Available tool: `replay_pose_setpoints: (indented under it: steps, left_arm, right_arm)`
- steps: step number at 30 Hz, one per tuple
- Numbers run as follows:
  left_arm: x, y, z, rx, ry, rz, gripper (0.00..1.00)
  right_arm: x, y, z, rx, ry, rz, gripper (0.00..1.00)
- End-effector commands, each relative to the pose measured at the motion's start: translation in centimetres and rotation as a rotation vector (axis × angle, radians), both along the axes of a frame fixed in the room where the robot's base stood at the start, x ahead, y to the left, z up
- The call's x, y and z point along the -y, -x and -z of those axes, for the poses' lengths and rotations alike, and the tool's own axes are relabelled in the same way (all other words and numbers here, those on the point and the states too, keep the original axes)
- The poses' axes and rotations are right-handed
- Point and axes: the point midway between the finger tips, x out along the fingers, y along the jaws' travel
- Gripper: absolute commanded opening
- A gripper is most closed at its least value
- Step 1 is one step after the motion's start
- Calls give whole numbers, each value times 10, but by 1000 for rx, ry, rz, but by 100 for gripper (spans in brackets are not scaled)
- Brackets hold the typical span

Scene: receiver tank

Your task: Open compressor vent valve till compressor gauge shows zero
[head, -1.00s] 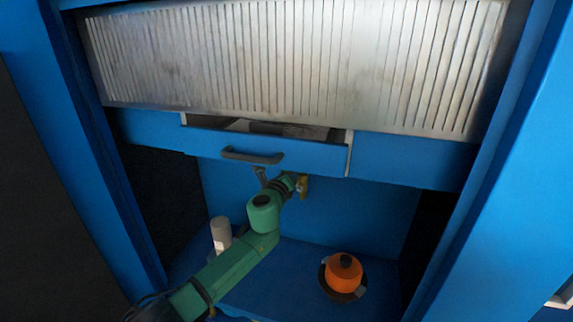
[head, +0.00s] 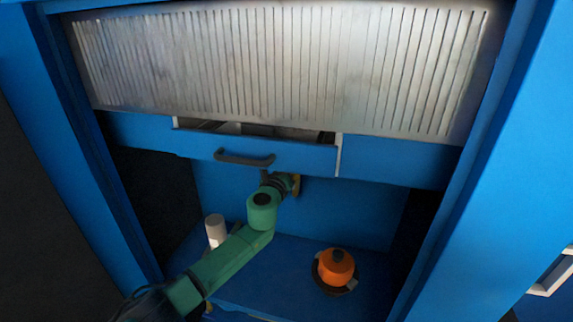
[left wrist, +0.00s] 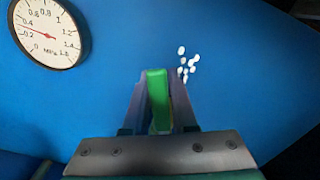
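The compressor gauge (left wrist: 48,34) is a round white dial at the upper left of the left wrist view. Its red needle points between 0.2 and 0.4 MPa, above zero. A green lever-like piece (left wrist: 157,98), seemingly the vent valve handle, stands between the fingers of my left gripper (left wrist: 160,90). Both fingers look closed against its sides. In the head view my left gripper (head: 289,184) is under the drawer, at the back panel, beside a small yellowish part (head: 296,186). The arm hides the valve there. My right gripper is in neither view.
A partly open blue drawer (head: 295,155) with a dark handle (head: 244,159) hangs just above my left gripper. Below, an orange pot-like object (head: 336,266) and a white cylinder (head: 216,230) stand on the blue shelf (head: 265,285). Blue cabinet sides bound the space.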

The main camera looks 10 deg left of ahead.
Motion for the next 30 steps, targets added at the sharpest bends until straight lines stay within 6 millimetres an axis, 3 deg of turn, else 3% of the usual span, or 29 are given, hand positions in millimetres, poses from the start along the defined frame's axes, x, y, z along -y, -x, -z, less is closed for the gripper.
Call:
replay_pose_setpoints:
  steps: [2, 14, 20, 30]
  left_arm:
    - [0, 0, 0, -1, 1, 0, 51]
    - [-1, 6, -1, 0, 1, -1, 51]
    - [-3, 37, -1, -2, 1, 1, 51]
    - [-7, 115, 1, -3, 0, 1, 51]
  right_arm:
    - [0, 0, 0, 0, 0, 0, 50]
    - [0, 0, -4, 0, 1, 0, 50]
    - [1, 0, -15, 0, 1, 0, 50]
    - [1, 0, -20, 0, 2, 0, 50]
